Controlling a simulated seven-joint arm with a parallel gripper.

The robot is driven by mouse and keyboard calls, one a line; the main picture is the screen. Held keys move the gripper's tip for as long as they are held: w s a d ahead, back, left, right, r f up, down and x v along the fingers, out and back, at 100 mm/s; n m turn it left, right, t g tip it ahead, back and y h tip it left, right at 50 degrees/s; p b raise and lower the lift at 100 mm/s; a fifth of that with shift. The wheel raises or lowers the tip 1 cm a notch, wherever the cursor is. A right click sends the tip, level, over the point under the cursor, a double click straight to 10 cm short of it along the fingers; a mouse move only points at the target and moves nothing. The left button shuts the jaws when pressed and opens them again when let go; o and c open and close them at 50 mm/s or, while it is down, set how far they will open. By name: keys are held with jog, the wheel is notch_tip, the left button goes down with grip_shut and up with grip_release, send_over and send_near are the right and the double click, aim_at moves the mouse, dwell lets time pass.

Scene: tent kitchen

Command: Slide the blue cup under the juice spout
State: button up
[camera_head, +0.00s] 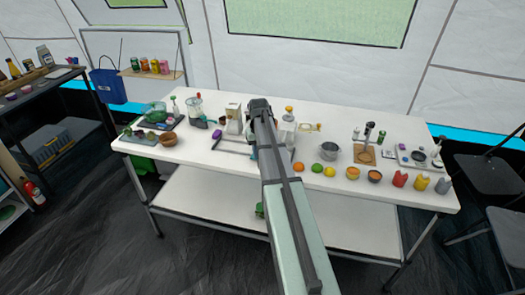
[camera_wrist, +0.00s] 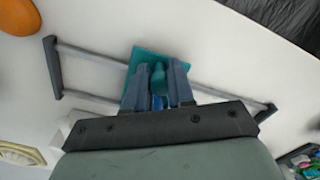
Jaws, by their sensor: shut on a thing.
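In the wrist view my gripper (camera_wrist: 158,66) is shut on a small teal knob (camera_wrist: 158,78) that stands on a square teal plate (camera_wrist: 146,56). The plate sits across a grey rail frame (camera_wrist: 92,57) on the white table. Some blue shows low between the fingers; I cannot tell whether it is the blue cup. I cannot make out the juice spout.
An orange (camera_wrist: 15,16) lies near the rail's left end. On the white table (camera_head: 330,112) a white machine (camera_head: 233,117) and blender (camera_head: 196,106) stand left of my arm. A metal pot (camera_head: 329,152), fruit and bowls stand to its right.

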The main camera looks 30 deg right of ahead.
jog(key=shift+s+d, duration=3.05)
jog(key=o, duration=0.8)
notch_tip(320, 180, up, 7)
jog(key=shift+a, duration=0.1)
